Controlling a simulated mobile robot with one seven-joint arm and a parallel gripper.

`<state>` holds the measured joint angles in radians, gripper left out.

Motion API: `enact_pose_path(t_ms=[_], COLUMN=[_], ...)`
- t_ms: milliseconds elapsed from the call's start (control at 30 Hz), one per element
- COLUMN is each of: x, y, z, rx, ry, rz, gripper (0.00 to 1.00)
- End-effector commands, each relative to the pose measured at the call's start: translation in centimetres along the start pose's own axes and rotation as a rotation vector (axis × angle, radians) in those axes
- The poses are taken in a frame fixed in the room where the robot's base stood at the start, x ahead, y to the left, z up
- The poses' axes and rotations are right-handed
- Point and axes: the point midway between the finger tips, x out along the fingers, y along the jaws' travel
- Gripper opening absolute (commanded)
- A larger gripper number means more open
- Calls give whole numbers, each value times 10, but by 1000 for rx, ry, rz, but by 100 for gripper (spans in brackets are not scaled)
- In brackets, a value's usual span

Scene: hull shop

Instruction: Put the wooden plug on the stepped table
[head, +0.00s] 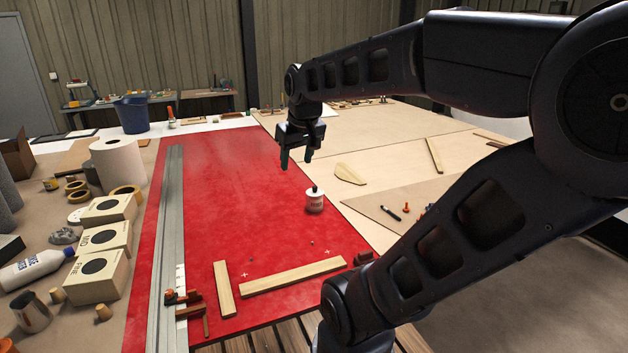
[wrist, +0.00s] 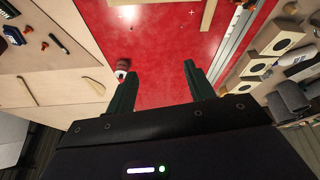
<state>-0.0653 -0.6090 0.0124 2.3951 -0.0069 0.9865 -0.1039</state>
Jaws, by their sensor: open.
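Two small tan tapered pieces that look like wooden plugs are at the lower left in the head view: one plug (head: 103,312) stands by the front of the sanding boxes, the other plug (head: 57,296) is farther left. I cannot tell which one is meant. A long work surface with a red sheet (head: 215,190) and pale plywood panels (head: 400,150) fills the middle; I cannot tell whether this is the stepped table. My gripper (head: 297,158) is open and empty above the red sheet, far from both plugs. Its fingers also show in the wrist view (wrist: 160,72).
Wooden strips (head: 292,275) lie near the front. A long metal rail (head: 170,230) runs along the left. Boxes (head: 104,240), a white bottle (head: 32,268) and a metal cup (head: 30,312) crowd the left.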

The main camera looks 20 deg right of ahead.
Motion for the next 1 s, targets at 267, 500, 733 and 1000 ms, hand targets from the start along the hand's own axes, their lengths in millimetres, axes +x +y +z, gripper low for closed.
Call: enact_pose_path(t_ms=[267,500,733,1000], x=[14,17,16,16], y=[9,10,10,10], z=[64,72,72,72], rx=[157,182,180,179], ry=[28,30,30,30], rz=[17,19,19,19], gripper=[53,53,53,53])
